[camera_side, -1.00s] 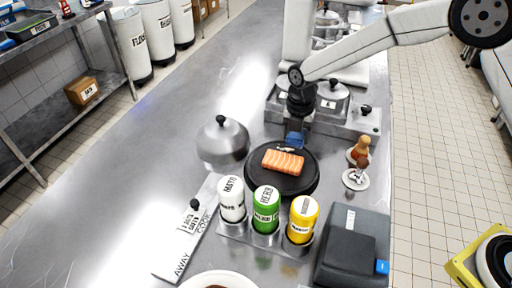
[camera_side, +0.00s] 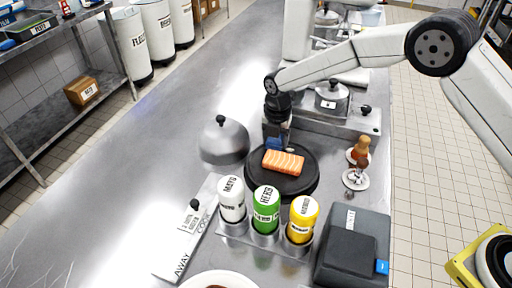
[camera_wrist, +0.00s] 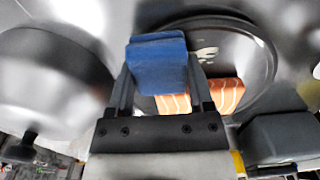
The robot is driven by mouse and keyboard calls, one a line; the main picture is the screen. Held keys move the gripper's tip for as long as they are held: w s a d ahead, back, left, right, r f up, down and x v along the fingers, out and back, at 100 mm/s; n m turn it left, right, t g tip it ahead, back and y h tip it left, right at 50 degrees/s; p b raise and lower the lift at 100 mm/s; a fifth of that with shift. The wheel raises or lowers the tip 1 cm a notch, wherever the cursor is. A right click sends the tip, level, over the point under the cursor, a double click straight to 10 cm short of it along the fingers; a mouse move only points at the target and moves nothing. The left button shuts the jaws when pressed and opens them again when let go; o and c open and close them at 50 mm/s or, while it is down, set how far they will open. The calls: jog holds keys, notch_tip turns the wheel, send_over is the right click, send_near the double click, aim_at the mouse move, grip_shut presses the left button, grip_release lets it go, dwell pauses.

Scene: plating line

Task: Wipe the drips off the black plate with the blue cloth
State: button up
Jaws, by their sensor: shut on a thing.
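The black plate (camera_side: 284,188) lies on the steel counter with a piece of salmon (camera_side: 283,162) on it. In the wrist view the plate's rim (camera_wrist: 272,70) shows, and pale drips (camera_wrist: 207,53) lie on it beside the salmon (camera_wrist: 225,93). My gripper (camera_side: 274,136) is shut on the blue cloth (camera_wrist: 158,58), a folded block between the two fingers. The cloth is at the plate's far left edge in the side view (camera_side: 275,145). I cannot tell whether it touches the plate. The drips are hidden in the side view.
A steel dome lid (camera_side: 224,143) stands close left of the plate. White, green (camera_side: 266,208) and yellow bottles stand in a holder in front. A dark grey box (camera_side: 352,248) is front right. The counter's left is clear.

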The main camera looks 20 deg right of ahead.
aim_at(294, 151)
jog(key=shift+w+a, duration=0.35)
jog(key=shift+s+d, duration=2.25)
jog(key=shift+d, duration=0.05)
notch_tip(294, 151, up, 8)
